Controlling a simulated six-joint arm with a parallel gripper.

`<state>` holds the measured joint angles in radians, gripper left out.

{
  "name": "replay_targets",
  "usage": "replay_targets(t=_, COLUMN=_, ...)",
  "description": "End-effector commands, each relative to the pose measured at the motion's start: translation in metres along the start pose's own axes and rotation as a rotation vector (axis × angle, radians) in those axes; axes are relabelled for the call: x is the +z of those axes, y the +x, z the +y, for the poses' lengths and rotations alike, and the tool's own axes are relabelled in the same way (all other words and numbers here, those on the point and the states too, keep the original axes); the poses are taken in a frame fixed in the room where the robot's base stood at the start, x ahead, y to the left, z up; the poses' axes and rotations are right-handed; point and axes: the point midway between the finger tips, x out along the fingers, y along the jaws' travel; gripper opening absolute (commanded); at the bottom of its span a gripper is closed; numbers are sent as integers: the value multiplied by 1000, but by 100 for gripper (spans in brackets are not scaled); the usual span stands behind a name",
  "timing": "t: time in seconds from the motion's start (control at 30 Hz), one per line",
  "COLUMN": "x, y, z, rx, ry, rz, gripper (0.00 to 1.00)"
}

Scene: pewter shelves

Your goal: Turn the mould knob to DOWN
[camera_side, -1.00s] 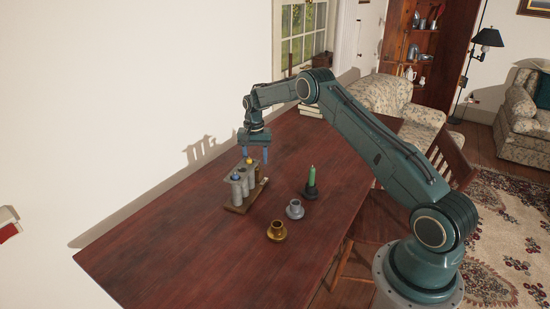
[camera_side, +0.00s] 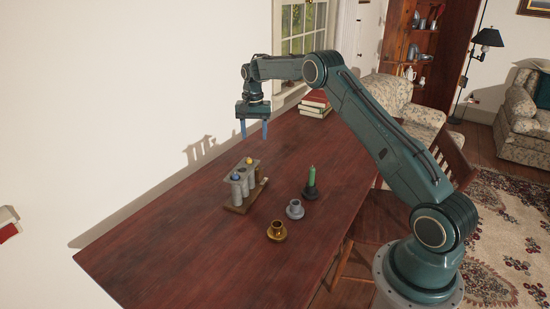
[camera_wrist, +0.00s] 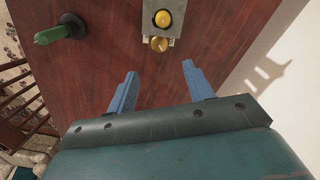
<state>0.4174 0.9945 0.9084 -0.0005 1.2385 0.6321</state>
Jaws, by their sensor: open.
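The mould (camera_side: 239,188) is a grey metal rack of upright tubes on a wooden base, standing on the table. A blue ball sits on its near end and a yellow ball on its far end. In the wrist view the mould (camera_wrist: 148,33) shows at the top, with the yellow ball on it. A round brass-coloured knob (camera_wrist: 158,44) sits at its near edge there; I cannot read its setting. My gripper (camera_side: 254,136) is open and empty, pointing down above the far end of the mould, apart from it. Its blue fingers (camera_wrist: 160,70) also show in the wrist view.
A green candle (camera_side: 312,175) stands in a dark holder right of the mould. A pewter candlestick (camera_side: 295,210) and a brass one (camera_side: 277,231) stand nearer. Books (camera_side: 315,103) lie at the table's far end. The left part of the table is clear.

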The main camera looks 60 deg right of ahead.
Motion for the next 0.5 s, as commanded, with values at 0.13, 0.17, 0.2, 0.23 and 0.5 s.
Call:
replay_targets(t=0.13, x=0, y=-22, z=0, rx=-2, ry=0, rz=2, gripper=52)
replay_targets(t=0.17, x=0, y=-25, z=0, rx=-1, ry=0, rz=1, gripper=52)
replay_targets(t=0.2, x=0, y=-28, z=0, rx=0, ry=0, rz=0, gripper=52)
replay_targets(t=0.23, x=0, y=-31, z=0, rx=-1, ry=0, rz=1, gripper=52)
replay_targets(t=0.5, x=0, y=-40, z=0, rx=0, ry=0, rz=0, gripper=52)
